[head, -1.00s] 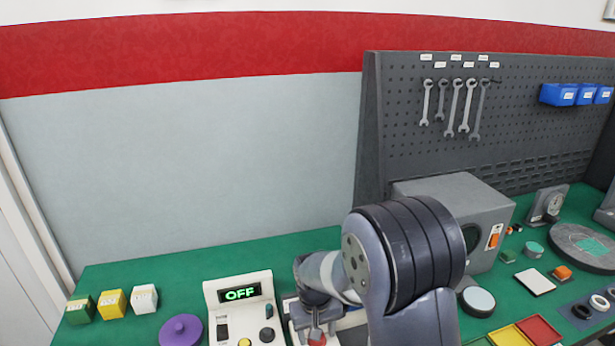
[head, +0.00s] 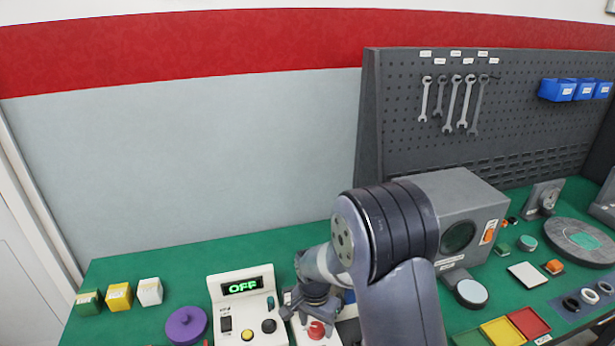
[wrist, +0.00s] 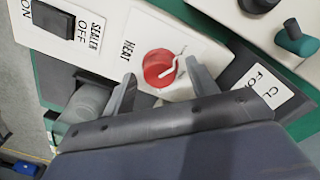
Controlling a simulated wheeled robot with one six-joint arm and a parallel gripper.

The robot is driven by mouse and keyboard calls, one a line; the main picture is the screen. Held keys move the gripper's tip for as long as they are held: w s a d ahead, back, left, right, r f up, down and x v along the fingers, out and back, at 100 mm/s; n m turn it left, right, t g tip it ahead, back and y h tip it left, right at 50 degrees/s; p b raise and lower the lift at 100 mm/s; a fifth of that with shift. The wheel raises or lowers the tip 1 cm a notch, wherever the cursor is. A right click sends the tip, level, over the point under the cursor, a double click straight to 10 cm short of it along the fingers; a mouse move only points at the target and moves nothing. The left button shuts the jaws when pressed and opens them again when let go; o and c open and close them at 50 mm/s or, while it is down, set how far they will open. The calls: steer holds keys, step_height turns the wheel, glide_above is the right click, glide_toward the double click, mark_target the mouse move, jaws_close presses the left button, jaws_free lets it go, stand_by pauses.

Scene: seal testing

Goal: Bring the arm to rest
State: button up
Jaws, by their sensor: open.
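My gripper (head: 303,310) is open and empty at the end of my bent arm, low in the middle of the head view. I cannot tell whether the fingers touch the knob.
A control box (head: 240,310) with a display reading OFF stands left of my gripper. A purple disc (head: 186,326) and several small labelled blocks are farther left. A grey machine (head: 462,215) stands right, behind my arm. The green bench at back left is clear.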

steer(key=shift+r+m+p, duration=0.1)
steer(key=shift+m+p, duration=0.4)
steer(key=shift+m, duration=0.4)
step_height(320, 180, up, 10)
steer(key=b, duration=0.2)
steer(key=shift+w+a+r, duration=0.15)
steer(key=shift+a+r, duration=0.05)
steer(key=shift+r, duration=0.15)
